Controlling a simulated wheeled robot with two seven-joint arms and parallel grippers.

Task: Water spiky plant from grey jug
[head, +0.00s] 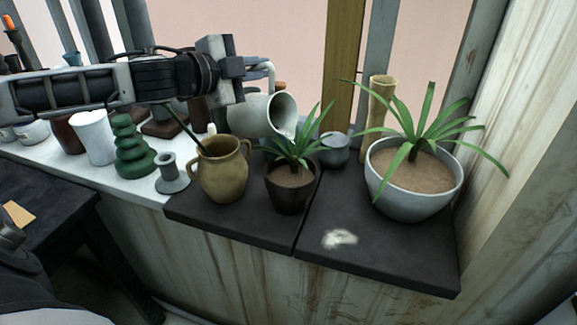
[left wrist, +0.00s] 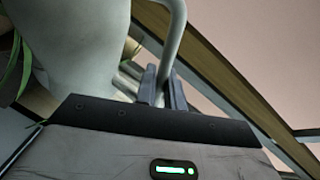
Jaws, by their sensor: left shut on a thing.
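The grey jug (head: 252,115) is tilted on its side in the air, its mouth facing right and slightly down. My left gripper (head: 262,68) is shut on its handle; in the left wrist view the fingers (left wrist: 162,88) close around the handle (left wrist: 172,40) beside the jug's pale body (left wrist: 85,40). A small spiky plant (head: 297,145) in a dark brown pot (head: 289,195) stands just below and right of the mouth. A pale glint shows at the lip; I cannot tell if water is falling. A larger spiky plant (head: 425,125) stands right in a whitish pot (head: 418,198). My right gripper is not in view.
A two-handled tan pot (head: 222,175) stands left of the dark pot. A small grey pot (head: 335,150) and a tall tan vase (head: 379,110) stand behind. The dark slab (head: 385,255) has a white smear (head: 340,238) and free room in front. Several pots crowd the left.

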